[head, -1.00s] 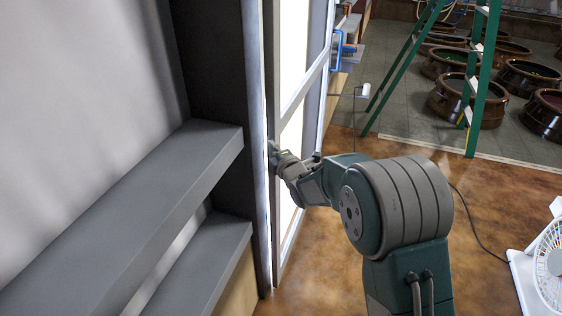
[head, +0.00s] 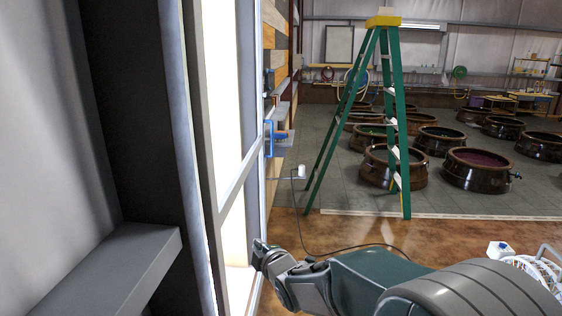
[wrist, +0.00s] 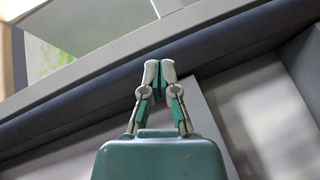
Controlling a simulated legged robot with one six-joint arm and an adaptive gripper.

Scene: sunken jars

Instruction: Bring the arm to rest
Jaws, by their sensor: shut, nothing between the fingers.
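My gripper (head: 262,252) is low in the head view, at the end of my green and grey arm, close to the white-framed glass door (head: 231,190). I cannot tell whether it touches the door. In the wrist view my gripper (wrist: 159,68) shows its two fingertips together, with nothing between them. Behind the fingers in that view runs a dark bar (wrist: 75,108) with a pale frame above it.
A green ladder (head: 400,120) with a yellow top stands ahead. Large brown jars (head: 483,171) fill the tiled area behind it. A white fan (head: 535,270) is at the right. A cable crosses the open brown floor.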

